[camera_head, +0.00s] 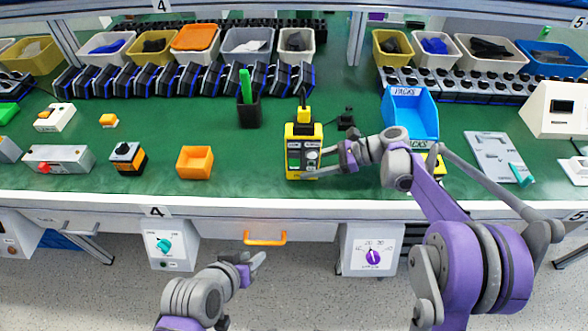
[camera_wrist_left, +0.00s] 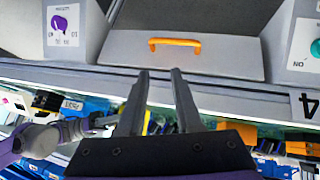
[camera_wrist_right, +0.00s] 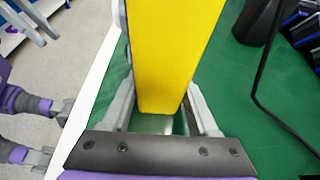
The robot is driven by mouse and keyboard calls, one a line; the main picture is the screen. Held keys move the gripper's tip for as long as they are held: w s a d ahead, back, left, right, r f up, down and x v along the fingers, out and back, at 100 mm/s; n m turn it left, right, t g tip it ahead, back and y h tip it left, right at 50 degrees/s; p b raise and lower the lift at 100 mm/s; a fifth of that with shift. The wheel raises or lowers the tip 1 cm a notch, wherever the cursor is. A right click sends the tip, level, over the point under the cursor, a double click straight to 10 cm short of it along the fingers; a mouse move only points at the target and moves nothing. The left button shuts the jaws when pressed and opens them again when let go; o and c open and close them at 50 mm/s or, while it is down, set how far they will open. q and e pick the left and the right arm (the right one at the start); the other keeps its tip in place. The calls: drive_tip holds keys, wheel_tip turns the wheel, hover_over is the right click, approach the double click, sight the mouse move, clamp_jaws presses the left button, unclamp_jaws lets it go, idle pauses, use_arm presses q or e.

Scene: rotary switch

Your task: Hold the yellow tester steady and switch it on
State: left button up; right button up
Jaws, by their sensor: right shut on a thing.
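The yellow tester (camera_head: 303,130) stands upright on the green bench near the front edge, with a dark face and a grey rotary knob (camera_head: 312,155) low on its front. My right gripper (camera_head: 312,163) is shut on the tester's lower part from the right. In the right wrist view the tester's yellow body (camera_wrist_right: 170,60) stands between the two fingers (camera_wrist_right: 158,115). My left gripper (camera_head: 256,262) is in front of the bench, below its top, away from the tester. In the left wrist view its fingers (camera_wrist_left: 160,85) are apart with nothing between them.
A black pen cup (camera_head: 248,112) and an orange open box (camera_head: 195,162) stand left of the tester. A blue bin (camera_head: 412,110) stands to the right. A drawer with an orange handle (camera_head: 265,238) is below the bench edge, near my left gripper. A black cable lies behind the tester.

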use_arm(q)
drive_tip(key=w+d+r+n+t+h, duration=0.1)
drive_tip(key=d+r, duration=0.1)
drive_tip(key=d, duration=0.1)
drive_tip(key=w+d+r+n+t+h, duration=0.1)
drive_tip(key=w+d+r+t, duration=0.1)
drive_tip(key=d+r, duration=0.1)
drive_tip(key=w+d+r+t+h, duration=0.1)
drive_tip(key=d+r+t+h, duration=0.1)
drive_tip(key=d+r, duration=0.1)
drive_tip(key=shift+w+d+r+n, duration=0.15)
drive_tip(key=shift+w+d+n, duration=0.25)
drive_tip(key=shift+d, duration=0.25)
clamp_jaws()
wheel_tip(320, 180, up, 5)
drive_tip(key=d+n+t+y, duration=0.1)
drive_tip(key=d+n+t, duration=0.1)
drive_tip(key=n+t, duration=0.35)
drive_tip(key=shift+s+a+f+n+g+y, duration=0.25)
drive_tip(key=shift+a+f+n+y, duration=0.3)
drive_tip(key=shift+n+y, duration=0.75)
drive_tip(key=shift+s+a+f+n+g+y, duration=0.25)
drive_tip(key=shift+a+f+n+y, duration=0.35)
drive_tip(key=shift+n, duration=1.25)
drive_tip(key=shift+s+a+f+n+g+y, duration=0.35)
drive_tip(key=shift+n+y, duration=0.65)
drive_tip(key=shift+n, duration=0.6)
drive_tip(key=shift+w+f, duration=0.1)
drive_tip(key=shift+w, duration=0.1)
